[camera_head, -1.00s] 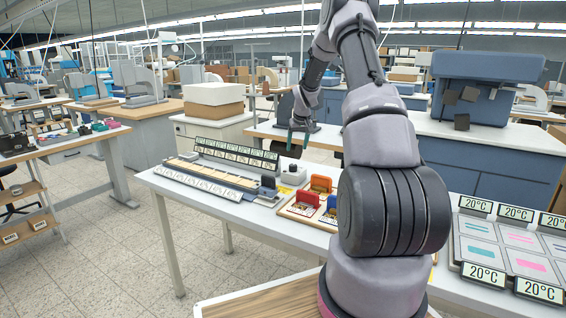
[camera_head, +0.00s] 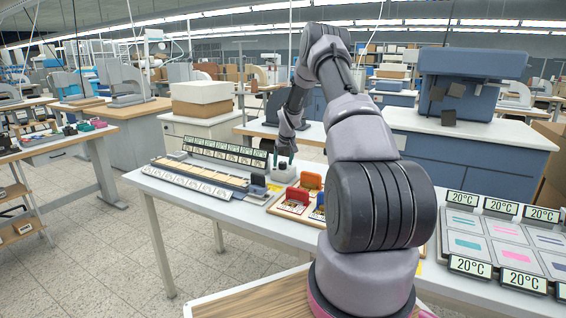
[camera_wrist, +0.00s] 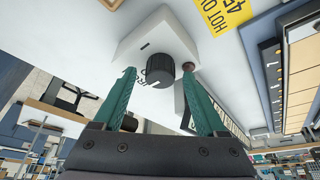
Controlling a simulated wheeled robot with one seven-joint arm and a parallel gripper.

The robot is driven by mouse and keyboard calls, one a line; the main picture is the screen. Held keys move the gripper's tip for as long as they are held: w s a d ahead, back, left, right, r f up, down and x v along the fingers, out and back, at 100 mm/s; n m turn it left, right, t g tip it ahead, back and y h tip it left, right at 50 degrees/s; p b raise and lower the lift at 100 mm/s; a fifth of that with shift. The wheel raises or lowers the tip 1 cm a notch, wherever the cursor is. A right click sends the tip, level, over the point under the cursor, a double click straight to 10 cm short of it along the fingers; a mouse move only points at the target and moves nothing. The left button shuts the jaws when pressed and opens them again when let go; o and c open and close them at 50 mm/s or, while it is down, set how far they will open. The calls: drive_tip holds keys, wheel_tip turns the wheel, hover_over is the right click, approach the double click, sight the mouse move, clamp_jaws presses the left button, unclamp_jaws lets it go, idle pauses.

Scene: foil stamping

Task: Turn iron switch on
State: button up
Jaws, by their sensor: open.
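A white box (camera_wrist: 140,45) with a round black knob (camera_wrist: 160,70) on its face fills the upper middle of the wrist view. Dark lettering is printed beside the knob, partly hidden by a finger. A small reddish-brown round part (camera_wrist: 189,66) sits at the box's right edge. My gripper (camera_wrist: 159,76) is open, its two green fingers pointing toward the box, one on each side of the knob in the picture. Contact cannot be told. In the head view my gripper (camera_head: 284,156) is just above the small white box (camera_head: 285,171) on the long white table; the knob is not clear there.
A yellow label (camera_wrist: 220,14) lies beside the box. On the table are a long rack with displays (camera_head: 200,178), a tray with red, orange and blue holders (camera_head: 292,207), and a panel with 20°C displays (camera_head: 500,240). Bare tabletop (camera_head: 240,212) shows at the front.

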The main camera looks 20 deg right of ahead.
clamp_jaws()
drive_tip(key=shift+a+m, duration=0.1)
drive_tip(key=shift+m, duration=0.2)
drive_tip(key=m+h, duration=0.1)
drive_tip(key=m, duration=0.1)
drive_tip(key=shift+a+m+g, duration=0.15)
drive_tip(key=shift+m+g, duration=0.15)
drive_tip(key=shift+m, duration=0.1)
drive_tip(key=m+h, duration=0.1)
drive_tip(key=m, duration=0.1)
drive_tip(key=m+g+h, duration=0.1)
drive_tip(key=m, duration=0.2)
drive_tip(key=shift+w, duration=0.2)
drive_tip(key=m, duration=0.2)
drive_tip(key=m+g, duration=0.1)
drive_tip(key=m, duration=0.2)
drive_tip(key=shift+w+g+h, duration=0.1)
drive_tip(key=shift+g+h, duration=0.2)
drive_tip(key=shift+h, duration=0.1)
drive_tip(key=shift+m+g, duration=0.9)
drive_tip(key=shift+m, duration=1.3)
